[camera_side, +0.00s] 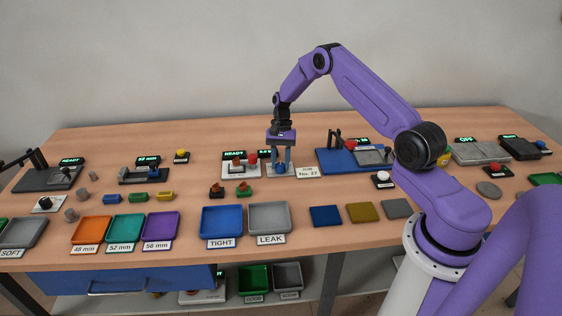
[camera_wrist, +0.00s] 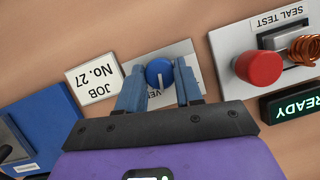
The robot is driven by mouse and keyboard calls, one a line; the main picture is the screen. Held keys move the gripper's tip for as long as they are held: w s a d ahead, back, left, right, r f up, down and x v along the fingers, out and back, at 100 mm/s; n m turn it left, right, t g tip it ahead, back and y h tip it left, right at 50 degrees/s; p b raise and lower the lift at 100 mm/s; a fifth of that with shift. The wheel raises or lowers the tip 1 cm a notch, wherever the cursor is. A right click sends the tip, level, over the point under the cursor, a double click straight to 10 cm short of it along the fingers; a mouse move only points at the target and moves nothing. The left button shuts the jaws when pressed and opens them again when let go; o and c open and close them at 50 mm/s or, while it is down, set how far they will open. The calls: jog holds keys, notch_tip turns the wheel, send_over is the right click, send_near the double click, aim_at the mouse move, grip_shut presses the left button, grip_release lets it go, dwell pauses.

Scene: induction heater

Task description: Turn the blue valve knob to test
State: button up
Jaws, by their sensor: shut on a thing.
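The blue valve knob (camera_wrist: 159,72) is round with a white pointer line and sits on a light grey plate (camera_wrist: 183,50). In the wrist view the pointer runs toward the bottom of the picture, toward my gripper's body. My gripper (camera_wrist: 158,88) has its two blue fingers on either side of the knob, shut on it. The lettering on the plate is partly hidden by the fingers. In the side view my gripper (camera_side: 281,168) points straight down at the plate, and the knob is small and mostly covered by the fingers.
A "JOB No. 27" card (camera_wrist: 94,80) lies beside the plate. A seal test unit with a red button (camera_wrist: 259,68), a copper coil (camera_wrist: 304,50) and a "READY" display (camera_wrist: 292,105) stands on the other side. Blue "TIGHT" (camera_side: 205,236) and grey "LEAK" (camera_side: 286,228) trays lie in front.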

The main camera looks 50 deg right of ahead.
jog(key=n+h, duration=0.1)
jog(key=n, duration=0.1)
jog(key=n+g, duration=0.1)
jog(key=n, duration=0.2)
jog(key=shift+w+a+n+h, duration=0.1)
jog(key=shift+w+n+h, duration=0.05)
jog(key=shift+n+h, duration=0.2)
jog(key=n+h, duration=0.1)
jog(key=n, duration=0.1)
jog(key=n+h, duration=0.1)
jog(key=n, duration=0.2)
jog(key=shift+a+r+g, duration=0.1)
jog(key=shift+g, duration=0.3)
jog(key=shift+n, duration=0.25)
jog(key=o, duration=1)
jog(key=shift+v, duration=8.65)
jog(key=shift+a, duration=0.15)
